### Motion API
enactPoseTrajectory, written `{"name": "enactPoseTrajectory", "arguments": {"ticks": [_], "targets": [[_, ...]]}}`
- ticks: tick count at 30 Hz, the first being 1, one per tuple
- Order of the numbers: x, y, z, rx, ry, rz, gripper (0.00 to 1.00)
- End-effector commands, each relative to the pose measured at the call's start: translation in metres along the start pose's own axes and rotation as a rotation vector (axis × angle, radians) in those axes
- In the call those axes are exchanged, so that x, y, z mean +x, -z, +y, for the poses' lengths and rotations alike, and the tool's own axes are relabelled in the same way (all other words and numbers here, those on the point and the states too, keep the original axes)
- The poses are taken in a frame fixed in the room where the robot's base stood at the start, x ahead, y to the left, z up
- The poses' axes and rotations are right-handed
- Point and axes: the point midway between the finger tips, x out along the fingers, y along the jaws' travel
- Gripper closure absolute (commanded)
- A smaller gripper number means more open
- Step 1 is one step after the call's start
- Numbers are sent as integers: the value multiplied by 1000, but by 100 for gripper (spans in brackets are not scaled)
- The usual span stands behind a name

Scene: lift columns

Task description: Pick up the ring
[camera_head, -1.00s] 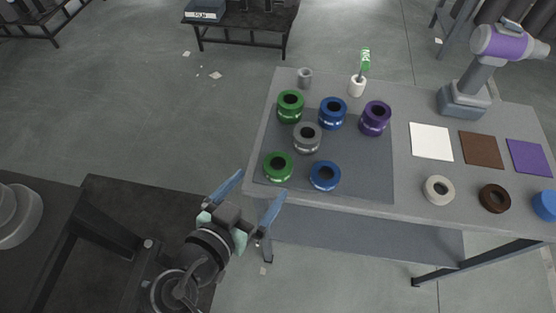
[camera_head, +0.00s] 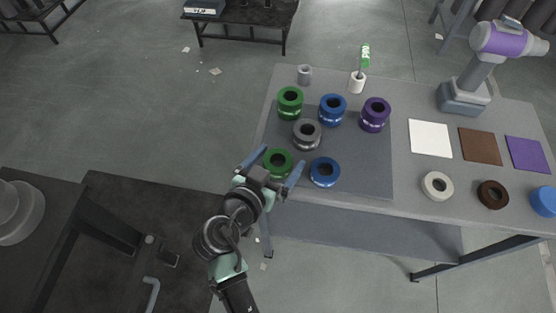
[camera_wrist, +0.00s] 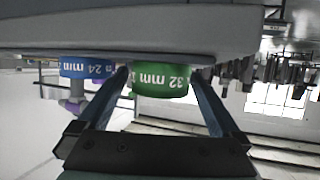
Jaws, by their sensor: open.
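Several ring-like collars stand on a dark mat (camera_head: 361,178) on the grey table; the task does not say which is the ring. They are a front green ring (camera_head: 279,163), a front blue ring (camera_head: 325,172), a grey ring (camera_head: 307,134), a back green ring (camera_head: 290,102), a back blue ring (camera_head: 332,110) and a purple ring (camera_head: 376,114). My gripper (camera_head: 284,156) is open at the front green ring. In the wrist view, which looks upside down, a green ring (camera_wrist: 161,84) marked "32 mm" shows between the fingertips; contact cannot be told. A blue one (camera_wrist: 86,68) reads "24 mm".
White (camera_head: 431,139), brown (camera_head: 481,147) and purple (camera_head: 526,154) squares lie at right. Beige (camera_head: 437,186), brown (camera_head: 493,195) and blue (camera_head: 544,202) rings stand before them. A purple-grey arm device (camera_head: 470,85) stands behind. A grey cup (camera_head: 304,74) and white holder (camera_head: 357,83) stand at the back.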

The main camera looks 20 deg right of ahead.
Motion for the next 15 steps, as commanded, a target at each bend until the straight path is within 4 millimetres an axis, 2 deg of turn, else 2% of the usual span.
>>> {"name": "enactPoseTrajectory", "arguments": {"ticks": [1,2,15], "targets": [[0,0,0,0,0,0,2],[0,0,0,0,0,0,7],[-1,0,0,0,0,0,86]]}}
